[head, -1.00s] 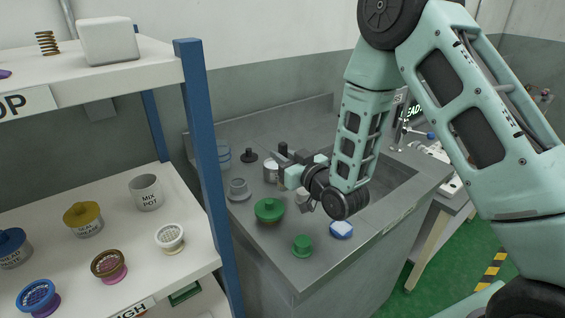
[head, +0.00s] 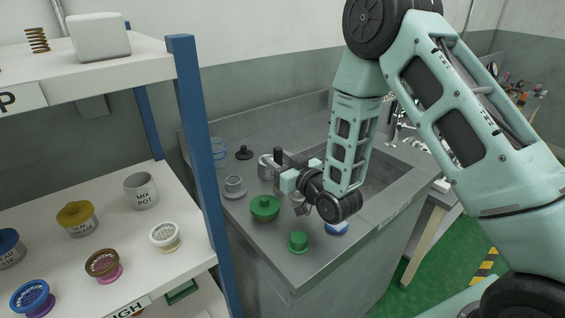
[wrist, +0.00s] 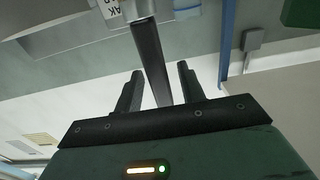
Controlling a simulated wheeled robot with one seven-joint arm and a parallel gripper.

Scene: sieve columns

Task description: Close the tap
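No tap shows clearly. A shiny metal fitting (head: 394,128) stands behind the sink at the back right, partly hidden by my arm. I cannot tell whether it is the tap or whether it is open. My gripper (head: 278,165) is over the left part of the grey counter (head: 325,255), close beside a grey metal pot (head: 265,168). In the wrist view the fingers of my gripper (wrist: 160,75) are apart. A dark bar (wrist: 152,60) runs between them, with gaps showing on both sides; its upper end meets a pale part with a partly cut-off label.
The sink basin (head: 382,178) is right of my forearm. A green pot (head: 264,208), a small green item (head: 298,242) and a blue-and-white item (head: 337,227) stand at the counter's front. A blue shelf post (head: 205,160) and stocked shelves are at left.

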